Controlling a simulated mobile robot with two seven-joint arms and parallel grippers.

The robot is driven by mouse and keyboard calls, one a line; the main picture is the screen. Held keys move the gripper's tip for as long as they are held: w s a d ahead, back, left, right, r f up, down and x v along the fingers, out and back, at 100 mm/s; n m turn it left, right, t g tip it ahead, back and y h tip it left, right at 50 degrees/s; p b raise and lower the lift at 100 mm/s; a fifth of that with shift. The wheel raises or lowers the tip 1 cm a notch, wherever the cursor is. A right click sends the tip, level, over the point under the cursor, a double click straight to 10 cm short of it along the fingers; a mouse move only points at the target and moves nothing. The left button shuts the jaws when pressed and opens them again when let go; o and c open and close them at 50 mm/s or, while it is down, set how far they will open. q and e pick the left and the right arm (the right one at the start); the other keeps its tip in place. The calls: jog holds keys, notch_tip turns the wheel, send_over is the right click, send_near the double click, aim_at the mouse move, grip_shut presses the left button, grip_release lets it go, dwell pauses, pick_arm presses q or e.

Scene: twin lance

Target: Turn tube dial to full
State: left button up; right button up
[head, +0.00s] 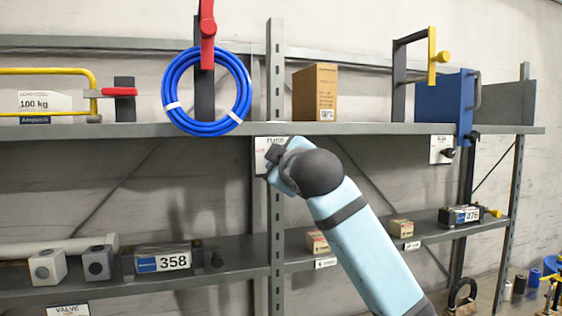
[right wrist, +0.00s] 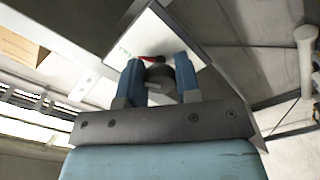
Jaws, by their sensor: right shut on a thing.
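The tube dial is a dark round knob (right wrist: 159,75) on a white plate in the right wrist view. A small red mark (right wrist: 150,58) shows just behind the knob. My right gripper (right wrist: 160,80) is shut on the knob, with one blue finger on each side. In the head view the white plate (head: 262,146) hangs under the upper shelf at the upright post. My right gripper (head: 275,163) covers most of it there, and the knob is hidden. The dial's scale cannot be read. My left gripper is not in view.
The upper shelf (head: 390,128) runs just above my right gripper. On it are a blue hose coil (head: 240,72), a cardboard box (head: 316,92) and a blue case (head: 440,100). A second white plate (head: 438,143) with a dark knob hangs further right. The lower shelf (head: 235,271) holds labelled parts.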

dwell(0.3)
jog(key=o, duration=0.9)
jog(key=shift+o, duration=0.2)
jog(key=b+v, duration=0.3)
jog(key=v, duration=1)
jog(key=shift+s+b, duration=0.3)
jog(key=shift+s, duration=0.05)
jog(key=shift+d, duration=0.15)
